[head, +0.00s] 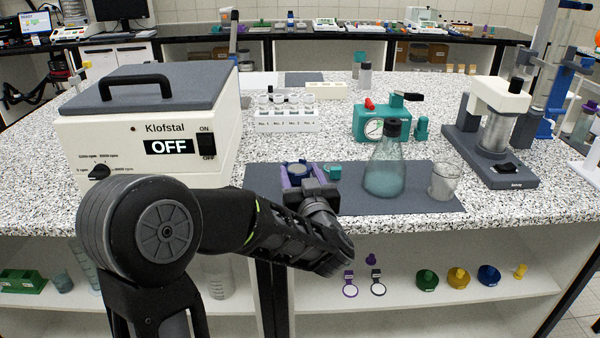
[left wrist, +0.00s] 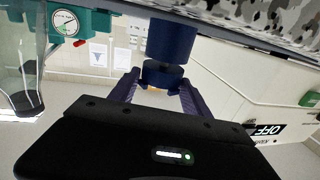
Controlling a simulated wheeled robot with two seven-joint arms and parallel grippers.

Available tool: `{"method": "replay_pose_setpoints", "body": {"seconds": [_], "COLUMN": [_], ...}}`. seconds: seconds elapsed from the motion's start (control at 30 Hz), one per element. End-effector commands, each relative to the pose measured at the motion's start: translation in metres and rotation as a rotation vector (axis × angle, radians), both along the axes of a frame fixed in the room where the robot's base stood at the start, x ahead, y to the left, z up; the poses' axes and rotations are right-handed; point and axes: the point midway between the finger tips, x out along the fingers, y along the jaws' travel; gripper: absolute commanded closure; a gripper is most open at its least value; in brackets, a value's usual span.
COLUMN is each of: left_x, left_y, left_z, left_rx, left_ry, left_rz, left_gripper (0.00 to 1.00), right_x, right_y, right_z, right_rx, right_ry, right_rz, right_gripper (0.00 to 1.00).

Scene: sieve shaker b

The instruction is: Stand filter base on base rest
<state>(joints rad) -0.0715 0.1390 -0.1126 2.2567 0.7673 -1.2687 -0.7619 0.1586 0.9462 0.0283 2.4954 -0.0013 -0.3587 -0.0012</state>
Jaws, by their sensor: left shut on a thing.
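My left gripper (head: 297,176) is over the dark mat (head: 400,201), with its purple fingers shut on a dark blue round piece (head: 296,169), which I take to be the filter base. In the left wrist view this blue piece (left wrist: 173,40) shows a wide cylinder and a narrower collar between the fingers (left wrist: 160,88). Whether it touches anything below is hidden. A small teal piece (head: 333,172), perhaps the base rest, is just right of the gripper; I cannot tell for sure. My right gripper is not in view.
A stoppered flask (head: 384,172) and a glass beaker (head: 444,183) stand on the mat to the right. A teal gauge pump (head: 381,124) and a vial rack (head: 287,119) are behind. The Klofstal box (head: 150,120) stands left. The counter's front edge is close.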

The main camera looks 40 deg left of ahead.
Motion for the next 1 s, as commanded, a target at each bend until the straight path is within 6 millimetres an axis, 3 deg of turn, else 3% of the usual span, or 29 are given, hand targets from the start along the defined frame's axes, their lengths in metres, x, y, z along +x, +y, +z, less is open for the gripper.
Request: {"method": "replay_pose_setpoints", "body": {"seconds": [1.0], "left_x": [0.0], "left_y": [0.0001], "left_z": [-0.0096], "left_rx": [0.001], "left_ry": [-0.001], "left_rz": [0.0], "left_gripper": [1.0], "right_x": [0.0], "right_y": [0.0], "right_z": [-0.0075], "right_rx": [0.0], "right_ry": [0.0], "right_rz": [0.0], "right_gripper": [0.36]}}
